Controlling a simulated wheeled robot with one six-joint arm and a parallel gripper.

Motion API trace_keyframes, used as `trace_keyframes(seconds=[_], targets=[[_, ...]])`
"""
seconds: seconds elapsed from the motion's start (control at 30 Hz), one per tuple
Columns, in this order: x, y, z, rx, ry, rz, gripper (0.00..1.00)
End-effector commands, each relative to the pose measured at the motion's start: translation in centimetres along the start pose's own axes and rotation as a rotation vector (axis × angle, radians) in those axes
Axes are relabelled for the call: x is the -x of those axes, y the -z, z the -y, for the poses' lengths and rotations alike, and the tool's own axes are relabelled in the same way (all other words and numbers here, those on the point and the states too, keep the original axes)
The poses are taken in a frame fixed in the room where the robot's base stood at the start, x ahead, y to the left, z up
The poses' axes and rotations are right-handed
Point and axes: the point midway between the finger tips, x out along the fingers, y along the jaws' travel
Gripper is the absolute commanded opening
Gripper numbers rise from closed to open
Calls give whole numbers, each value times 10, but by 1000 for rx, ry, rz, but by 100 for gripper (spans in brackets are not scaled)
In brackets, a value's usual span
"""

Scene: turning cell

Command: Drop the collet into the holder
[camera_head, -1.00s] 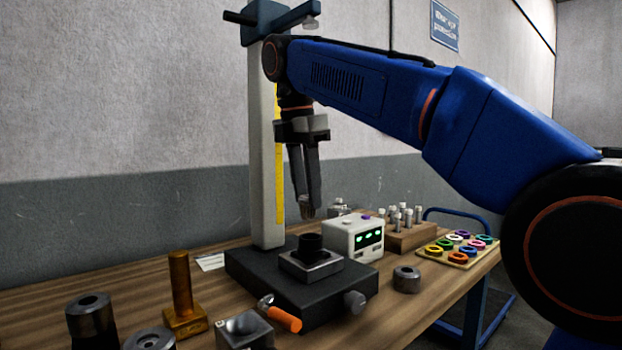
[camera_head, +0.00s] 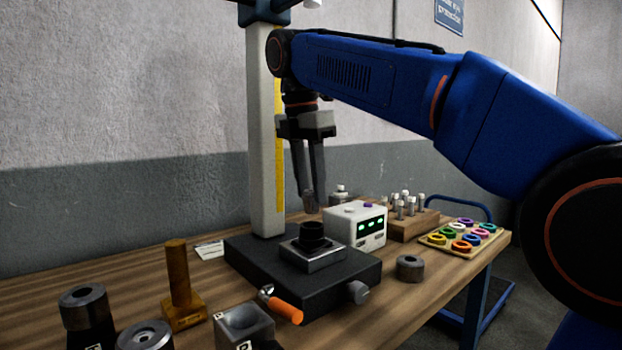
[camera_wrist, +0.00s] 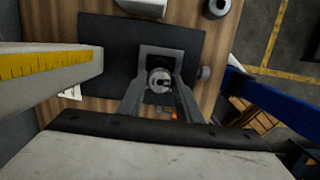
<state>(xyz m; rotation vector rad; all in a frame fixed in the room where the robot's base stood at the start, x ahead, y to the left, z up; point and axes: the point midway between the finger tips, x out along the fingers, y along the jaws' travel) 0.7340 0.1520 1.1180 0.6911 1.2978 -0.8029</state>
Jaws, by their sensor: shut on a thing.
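The holder is a dark round socket (camera_head: 312,232) on a square metal block (camera_head: 322,257), standing on the black base of the column stand. My gripper (camera_head: 313,204) points down just above the socket, with a small gap between. It is shut on the collet (camera_wrist: 158,80), a small round grey metal piece with a hole, seen from above between the fingertips in the wrist view. In the head view the collet is small and dim between the fingertips.
The tall column (camera_head: 266,150) rises close behind my gripper. A white box with green lights (camera_head: 355,226) stands right of the holder. An orange-handled tool (camera_head: 284,308) lies at the base's front. A grey ring (camera_head: 410,268) sits at right; a brass post (camera_head: 180,280) stands at left.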

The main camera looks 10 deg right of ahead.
Motion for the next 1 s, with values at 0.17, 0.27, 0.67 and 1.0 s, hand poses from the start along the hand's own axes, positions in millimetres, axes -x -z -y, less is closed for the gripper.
trace_keyframes(seconds=[0.17, 0.27, 0.67, 1.0], targets=[[-8, 1, 1, 0, 1, 0, 5], [-13, 2, 1, 0, -1, 0, 5], [-31, 5, 0, 0, 1, 0, 5], [-36, 6, 0, 0, 0, 0, 5]])
